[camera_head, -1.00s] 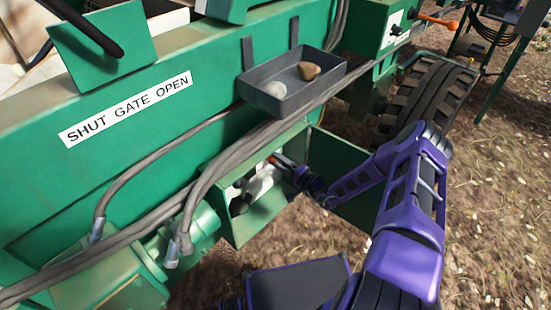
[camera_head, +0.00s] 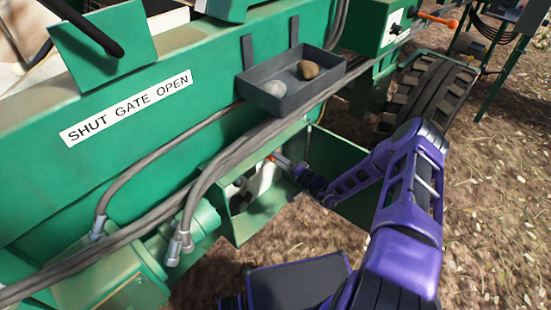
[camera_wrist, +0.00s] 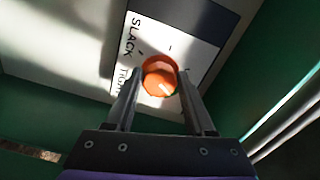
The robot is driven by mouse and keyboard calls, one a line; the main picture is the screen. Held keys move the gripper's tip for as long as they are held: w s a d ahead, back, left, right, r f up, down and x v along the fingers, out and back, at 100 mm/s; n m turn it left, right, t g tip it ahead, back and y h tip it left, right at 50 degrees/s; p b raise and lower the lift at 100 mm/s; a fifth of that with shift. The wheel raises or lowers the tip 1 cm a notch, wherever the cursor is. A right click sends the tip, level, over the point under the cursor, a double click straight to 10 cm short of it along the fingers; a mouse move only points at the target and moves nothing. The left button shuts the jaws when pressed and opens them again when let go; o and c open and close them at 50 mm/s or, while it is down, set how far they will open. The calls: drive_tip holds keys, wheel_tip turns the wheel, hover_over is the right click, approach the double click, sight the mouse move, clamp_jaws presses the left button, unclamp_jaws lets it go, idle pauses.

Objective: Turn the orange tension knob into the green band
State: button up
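The orange tension knob (camera_wrist: 160,77) sits on a white dial plate (camera_wrist: 204,52) in the wrist view, with a pale pointer mark on its lower part. The word SLACK and a partly hidden second word run down the plate's left side. I cannot make out the green band clearly. My gripper (camera_wrist: 161,74) has one finger on each side of the knob, with narrow gaps showing, so it looks open around it. In the head view my gripper (camera_head: 284,162) reaches into the open green box (camera_head: 240,228), and the knob is mostly hidden there.
A grey tray (camera_head: 280,100) with two stones hangs above the box. Thick grey hoses (camera_head: 205,180) run just left of it. The open green door (camera_head: 335,155) stands close to my arm on the right. A tyre (camera_head: 430,95) is farther back.

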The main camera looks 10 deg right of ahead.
drive_tip(key=o, duration=0.3)
drive_tip(key=shift+o, duration=0.2)
drive_tip(key=v, duration=1.7)
drive_tip(key=shift+s, duration=0.15)
